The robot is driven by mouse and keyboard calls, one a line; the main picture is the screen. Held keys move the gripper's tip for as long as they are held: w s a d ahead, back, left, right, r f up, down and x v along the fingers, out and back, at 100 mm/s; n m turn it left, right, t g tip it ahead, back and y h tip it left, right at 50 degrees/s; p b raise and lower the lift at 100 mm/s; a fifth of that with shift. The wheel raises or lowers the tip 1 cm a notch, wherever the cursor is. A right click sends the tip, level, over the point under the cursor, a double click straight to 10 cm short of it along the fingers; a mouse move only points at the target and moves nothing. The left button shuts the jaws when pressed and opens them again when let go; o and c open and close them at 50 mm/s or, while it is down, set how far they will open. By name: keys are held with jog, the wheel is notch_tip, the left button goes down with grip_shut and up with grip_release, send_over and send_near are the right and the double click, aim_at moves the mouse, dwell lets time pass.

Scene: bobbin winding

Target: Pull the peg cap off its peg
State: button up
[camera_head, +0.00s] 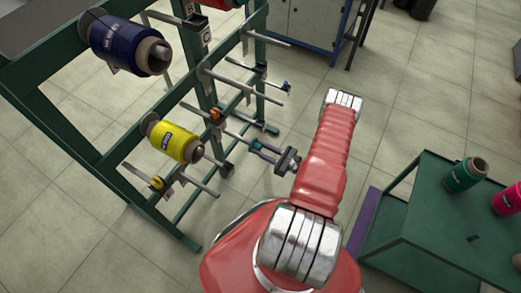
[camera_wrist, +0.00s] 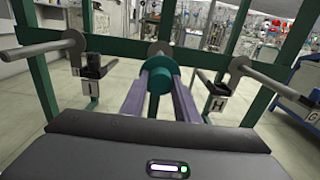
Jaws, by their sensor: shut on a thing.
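The peg cap (camera_wrist: 159,80) is a dark teal cylinder in the middle of the wrist view. It is on the near end of a grey peg, whose round base (camera_wrist: 158,49) shows behind it on the green rack. My gripper (camera_wrist: 160,88) is shut on the cap, with one purple-grey finger on each side. In the head view my gripper (camera_head: 258,147) reaches left from my red arm to the peg's end. The cap is small there and partly hidden by the fingers. I cannot tell how far it sits on the peg.
The green rack (camera_head: 93,152) bears several bare pegs, a navy spool (camera_head: 115,42) and a yellow spool (camera_head: 172,141). Neighbouring pegs flank mine, with labels I (camera_wrist: 93,89) and H (camera_wrist: 216,104). A green table (camera_head: 420,225) with spools stands right.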

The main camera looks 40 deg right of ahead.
grip_shut()
jog(key=shift+s, duration=0.15)
jog(key=shift+s+d, duration=0.3)
jog(key=shift+s, duration=0.35)
jog(key=shift+s+d, duration=0.1)
jog(key=shift+s, duration=0.25)
jog(key=shift+s+d, duration=0.15)
jog(key=shift+s, duration=0.2)
jog(key=shift+s+d, duration=0.1)
jog(key=shift+s, duration=0.2)
jog(key=shift+s+d, duration=0.1)
jog(key=shift+s, duration=0.25)
jog(key=shift+s+d, duration=0.25)
jog(key=shift+s, duration=0.4)
jog(key=shift+r, duration=0.1)
